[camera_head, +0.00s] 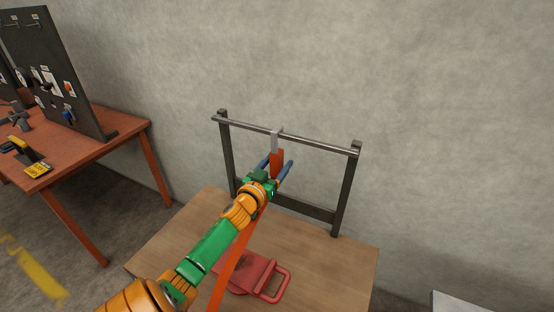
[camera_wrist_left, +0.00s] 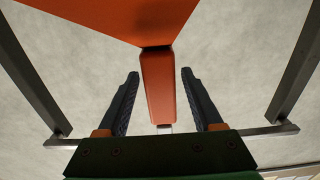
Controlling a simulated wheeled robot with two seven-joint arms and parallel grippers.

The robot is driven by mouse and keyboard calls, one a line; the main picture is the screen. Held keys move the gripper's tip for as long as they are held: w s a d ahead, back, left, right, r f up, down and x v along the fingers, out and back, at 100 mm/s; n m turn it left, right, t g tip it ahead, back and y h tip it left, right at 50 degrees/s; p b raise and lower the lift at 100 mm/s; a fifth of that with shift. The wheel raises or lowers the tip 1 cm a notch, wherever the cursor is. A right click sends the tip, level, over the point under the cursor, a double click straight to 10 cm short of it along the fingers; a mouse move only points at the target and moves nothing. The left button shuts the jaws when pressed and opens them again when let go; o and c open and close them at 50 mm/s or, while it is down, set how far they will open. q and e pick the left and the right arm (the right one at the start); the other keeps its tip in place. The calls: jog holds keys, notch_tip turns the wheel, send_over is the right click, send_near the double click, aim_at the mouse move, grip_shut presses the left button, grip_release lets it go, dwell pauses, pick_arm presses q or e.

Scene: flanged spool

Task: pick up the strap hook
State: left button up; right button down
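The strap hook (camera_head: 277,160) hangs from the round bar of a dark metal frame. It has a grey metal top over the bar and an orange-red grip below, with an orange strap (camera_head: 232,262) running down from it. My left gripper (camera_head: 278,166) is at the hook with its two blue-grey fingers apart, one on each side of the grip. In the left wrist view the orange grip (camera_wrist_left: 158,88) lies between the open fingers, with a visible gap to each. The wide orange strap (camera_wrist_left: 110,14) fills the top of that view. My right gripper is not in view.
The dark frame (camera_head: 343,195) stands at the back of a wooden table (camera_head: 335,268) near a grey wall. A red metal piece with a loop handle (camera_head: 273,296) lies on the table. A red-brown bench (camera_head: 92,150) with tools and a dark pegboard (camera_head: 50,65) stands at left.

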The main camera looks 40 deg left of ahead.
pick_arm(q)
jog(key=shift+s, duration=0.15)
jog(key=c, duration=0.7)
grip_shut()
jog(key=shift+r, duration=0.15)
